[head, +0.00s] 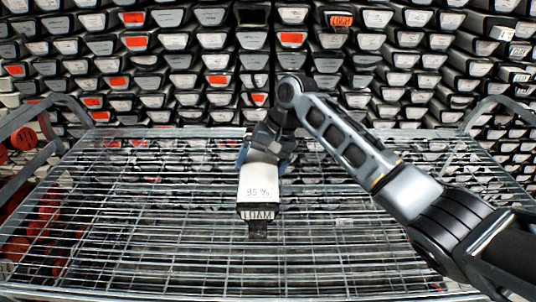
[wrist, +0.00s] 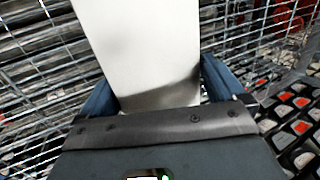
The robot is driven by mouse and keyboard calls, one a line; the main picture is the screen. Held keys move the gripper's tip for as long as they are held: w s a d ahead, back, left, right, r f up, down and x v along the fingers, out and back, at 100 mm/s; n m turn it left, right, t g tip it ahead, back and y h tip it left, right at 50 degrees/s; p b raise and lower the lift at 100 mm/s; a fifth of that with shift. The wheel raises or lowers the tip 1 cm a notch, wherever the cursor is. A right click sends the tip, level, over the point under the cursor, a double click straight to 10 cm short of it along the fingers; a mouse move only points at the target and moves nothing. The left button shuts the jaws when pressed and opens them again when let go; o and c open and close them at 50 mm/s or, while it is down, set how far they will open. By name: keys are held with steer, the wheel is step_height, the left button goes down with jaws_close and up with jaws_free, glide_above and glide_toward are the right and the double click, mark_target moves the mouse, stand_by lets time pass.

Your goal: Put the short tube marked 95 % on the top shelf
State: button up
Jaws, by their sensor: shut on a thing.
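The short white tube (head: 258,180) marked "95 %" is in the middle of the head view. In the wrist view, the tube (wrist: 140,45) stretches away between the blue fingers of my gripper (wrist: 160,90). The wire shelf (head: 150,235) lies below the tube in the head view. I cannot tell whether the tube touches the wires.
Stacked core boxes (head: 215,80) with white and orange end labels fill the background. Grey rails (head: 50,125) rise at both sides of the shelf. Red round things (head: 45,215) show at the lower left, through the wires. The shelf wires around the tube look bare.

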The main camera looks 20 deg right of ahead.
steer(key=shift+f, duration=1.85)
steer(key=shift+f, duration=0.65)
steer(key=o, duration=1.6)
steer(key=shift+f, duration=0.1)
steer(key=v, duration=1.3)
steer(key=shift+a+b, duration=0.2)
steer(key=shift+b, duration=0.15)
